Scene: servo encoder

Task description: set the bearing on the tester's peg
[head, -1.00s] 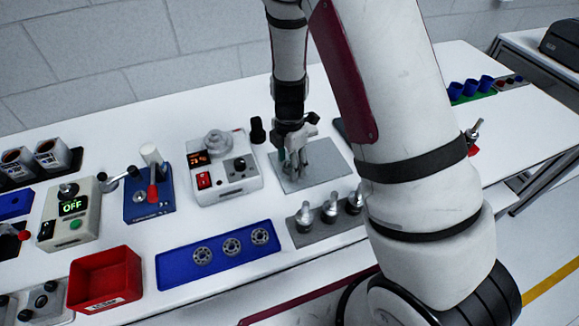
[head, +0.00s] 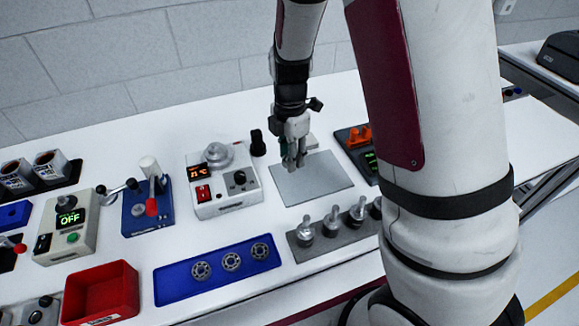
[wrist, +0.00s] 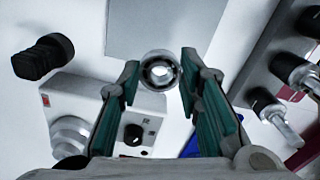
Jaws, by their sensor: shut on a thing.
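My gripper (head: 294,163) is over the back-left edge of a grey plate. In the wrist view its green-padded fingers (wrist: 160,72) are shut on a metal bearing (wrist: 147,75), a small ring seen between the fingertips. The bearing is too small to make out in the head view. The white box (head: 228,201) with a lit display, red switch and black knob seems to be the tester; it stands left of my gripper. A grey round fixture (head: 218,154) sits on its top, also in the wrist view (wrist: 71,133). I cannot make out a peg clearly.
A blue tray (head: 176,291) with several bearings lies in front. A grey block (head: 319,248) with upright metal fittings stands at right. A black knob (head: 257,141) stands between tester and gripper. The grey plate (head: 317,184) is clear. A red bin (head: 102,293) is front left.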

